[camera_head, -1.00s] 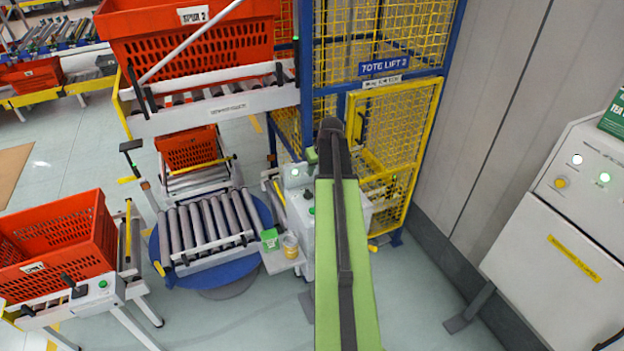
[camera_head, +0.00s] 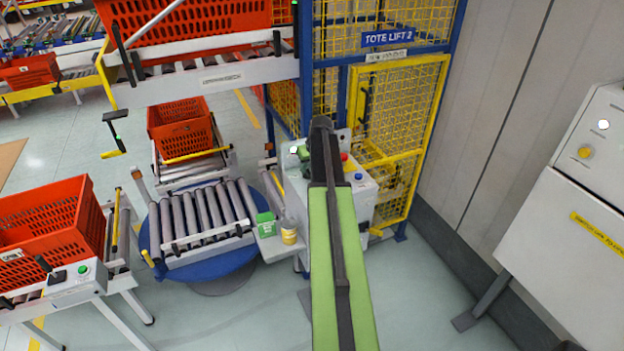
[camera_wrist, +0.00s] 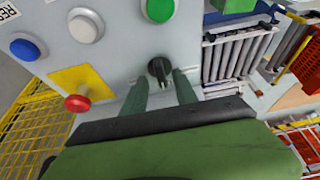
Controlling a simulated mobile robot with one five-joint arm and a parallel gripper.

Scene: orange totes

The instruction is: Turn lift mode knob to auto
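The black knob (camera_wrist: 158,69) sits on the grey control panel (camera_wrist: 118,58) in the wrist view. My gripper (camera_wrist: 159,77) is open, its two green fingers coming up from below, one on each side of the knob. The fingertips look close to the panel face; I cannot tell whether they touch the knob. The knob's label is not readable. In the head view the control box (camera_head: 361,190) stands in front of the yellow cage, and my arm hides the knob and most of the gripper.
Near the knob are a red stop button (camera_wrist: 77,103) on a yellow plate, a white button (camera_wrist: 86,26), a blue button (camera_wrist: 27,47) and a green button (camera_wrist: 160,9).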

